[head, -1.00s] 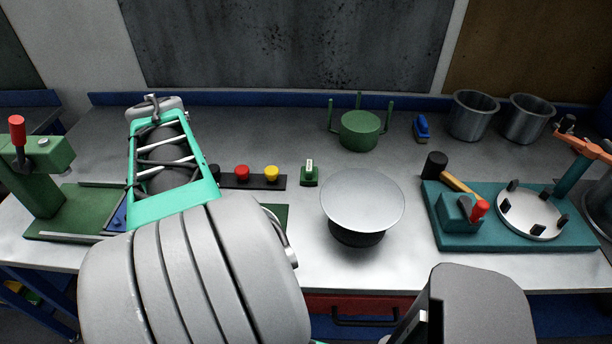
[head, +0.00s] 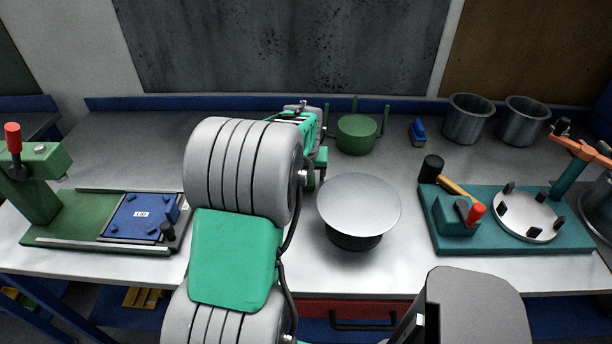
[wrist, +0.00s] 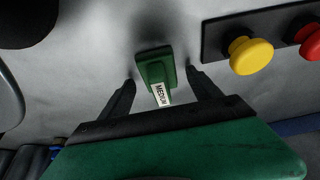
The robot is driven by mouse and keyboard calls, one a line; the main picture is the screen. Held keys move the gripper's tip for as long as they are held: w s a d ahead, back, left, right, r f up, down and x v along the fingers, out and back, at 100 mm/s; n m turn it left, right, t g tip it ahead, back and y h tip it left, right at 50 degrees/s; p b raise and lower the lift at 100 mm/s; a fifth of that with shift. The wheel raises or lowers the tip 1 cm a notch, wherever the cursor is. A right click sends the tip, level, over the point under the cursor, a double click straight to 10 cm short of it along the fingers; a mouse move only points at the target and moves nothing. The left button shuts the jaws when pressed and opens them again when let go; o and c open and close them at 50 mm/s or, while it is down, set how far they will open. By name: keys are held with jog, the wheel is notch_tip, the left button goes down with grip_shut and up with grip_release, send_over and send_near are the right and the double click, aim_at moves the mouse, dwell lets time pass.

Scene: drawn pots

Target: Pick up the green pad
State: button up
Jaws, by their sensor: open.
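The green pad (wrist: 153,66) is a small green block with a white label reading MEDIUM (wrist: 160,95). It lies on the grey metal bench in the wrist view. My gripper (wrist: 159,78) is open, with its two dark fingers on either side of the pad and a visible gap to each. Nothing is held. I cannot tell how far above the bench the fingertips are. In the head view my arm reaches over the bench and hides the pad. My gripper (head: 314,172) shows there only in part, beyond the arm.
A yellow button (wrist: 250,55) and a red button (wrist: 309,38) stand on a dark strip beside the pad. A silver disc (head: 358,203) on a dark base stands right of my gripper. A round green fixture (head: 356,134) with posts stands behind. A teal fixture (head: 470,240) is further right.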

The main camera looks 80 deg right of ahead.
jog(key=c, duration=1.5)
